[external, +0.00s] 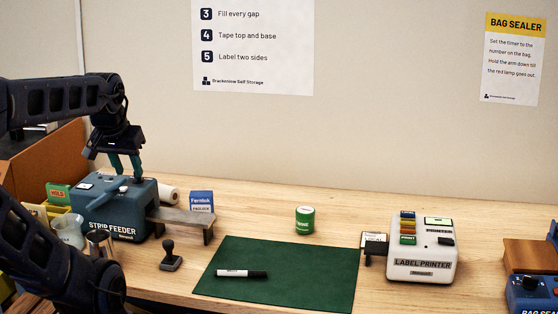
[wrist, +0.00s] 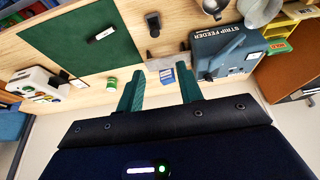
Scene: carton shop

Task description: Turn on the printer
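The label printer (external: 422,250) is a white box on the right part of the bench, with coloured buttons and a dark switch (external: 446,241) on its top. A label tab sticks out on its left side. It also shows in the wrist view (wrist: 38,82) at the left edge. The switch's position is too small to read. My gripper (external: 125,172) is above the blue strip feeder at the left, far from the printer. Its two teal fingers are apart with nothing between them in the wrist view (wrist: 160,92).
The strip feeder (external: 112,212) stands under my gripper. A green mat (external: 300,285) with a marker (external: 242,274) lies mid-bench. A stamp (external: 171,256), a green tin (external: 305,219) and a blue box (external: 201,200) stand nearby. The bag sealer (external: 530,292) is at the far right.

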